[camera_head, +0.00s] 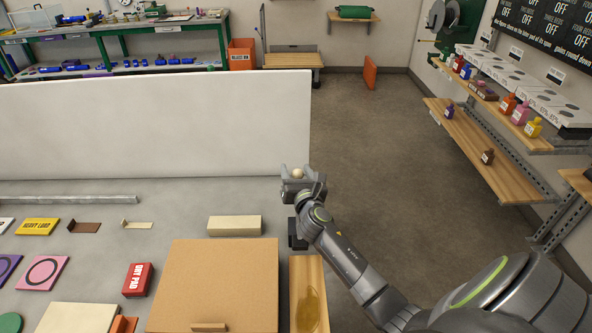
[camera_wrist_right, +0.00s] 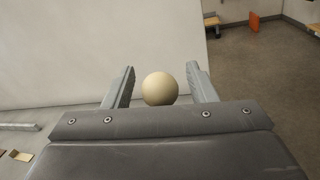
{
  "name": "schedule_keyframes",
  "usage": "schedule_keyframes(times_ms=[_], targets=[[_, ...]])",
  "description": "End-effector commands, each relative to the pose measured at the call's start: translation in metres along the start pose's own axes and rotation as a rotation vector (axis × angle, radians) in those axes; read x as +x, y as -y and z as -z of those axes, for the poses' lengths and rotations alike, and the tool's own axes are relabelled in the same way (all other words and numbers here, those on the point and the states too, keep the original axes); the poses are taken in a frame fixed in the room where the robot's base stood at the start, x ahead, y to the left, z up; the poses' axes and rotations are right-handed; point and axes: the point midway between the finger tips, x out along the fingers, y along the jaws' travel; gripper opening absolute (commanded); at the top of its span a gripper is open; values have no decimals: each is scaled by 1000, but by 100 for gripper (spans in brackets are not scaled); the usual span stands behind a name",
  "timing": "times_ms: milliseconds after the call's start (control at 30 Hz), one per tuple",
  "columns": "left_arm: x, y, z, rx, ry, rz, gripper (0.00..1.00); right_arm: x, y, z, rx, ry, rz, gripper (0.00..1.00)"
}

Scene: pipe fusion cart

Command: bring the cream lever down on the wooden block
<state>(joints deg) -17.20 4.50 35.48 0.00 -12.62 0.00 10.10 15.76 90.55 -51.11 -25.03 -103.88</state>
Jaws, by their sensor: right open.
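A round cream knob (camera_head: 298,173), which looks like the end of the cream lever, shows at the far right of the cart top. My right gripper (camera_head: 297,172) is open around it. In the right wrist view the knob (camera_wrist_right: 160,89) sits between the two fingers, with a gap on each side. The lever's shaft is hidden behind my gripper. A dark bracket (camera_head: 293,235) shows below the gripper. A pale block (camera_head: 235,226), perhaps the wooden block, lies left of the bracket; I cannot tell for sure. My left gripper is not in view.
A large tan board (camera_head: 215,285) and a stained wooden strip (camera_head: 309,290) lie in front. A red box (camera_head: 138,279), a yellow plate (camera_head: 38,227) and a grey pipe (camera_head: 70,200) lie to the left. A tall white panel (camera_head: 160,125) stands behind.

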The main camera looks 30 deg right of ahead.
Motion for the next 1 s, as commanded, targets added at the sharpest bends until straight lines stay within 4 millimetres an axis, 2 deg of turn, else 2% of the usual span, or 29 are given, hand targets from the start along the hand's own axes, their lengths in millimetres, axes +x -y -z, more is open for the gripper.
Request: schedule_keyframes(times_ms=[100,400,800,1000], targets=[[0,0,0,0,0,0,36,7,0,0,-1,1,0,52],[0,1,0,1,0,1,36,8,0,0,-1,0,0,52],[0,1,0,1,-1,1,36,8,0,0,-1,0,0,0],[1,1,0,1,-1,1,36,8,0,0,-1,1,0,0]])
